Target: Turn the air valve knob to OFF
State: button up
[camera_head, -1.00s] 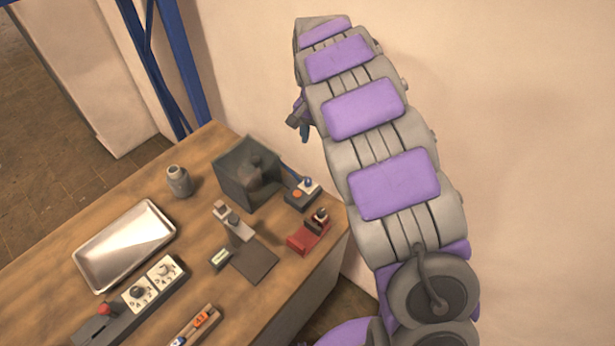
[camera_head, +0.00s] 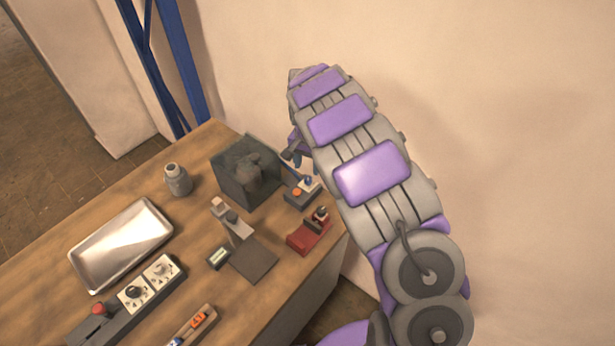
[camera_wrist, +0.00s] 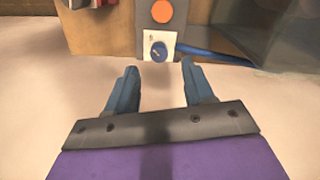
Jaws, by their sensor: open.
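The air valve knob (camera_wrist: 159,50) is a small round blue knob on a white plate, at the top middle of the wrist view. In the head view the knob (camera_head: 308,180) sits on a small dark box at the table's far right edge. My gripper (camera_wrist: 160,67) is open and empty, its two blue fingers pointing toward the knob and apart from it. In the head view my gripper (camera_head: 298,160) is partly hidden by my arm, close above the knob. The knob's label is too small to read.
A round orange button (camera_wrist: 162,11) shares the knob's box. A blue hose (camera_wrist: 215,56) runs from there toward the dark transparent chamber (camera_head: 232,178). A red device (camera_head: 307,238) stands nearby. A metal tray (camera_head: 122,245), grey bottle (camera_head: 177,180) and control panel (camera_head: 125,305) lie further left.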

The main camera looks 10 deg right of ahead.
aim_at(308, 178)
jog(key=shift+f+b, duration=0.4)
jog(key=shift+f, duration=2.4)
jog(key=shift+c, duration=0.2)
grip_shut()
jog(key=shift+r, duration=0.1)
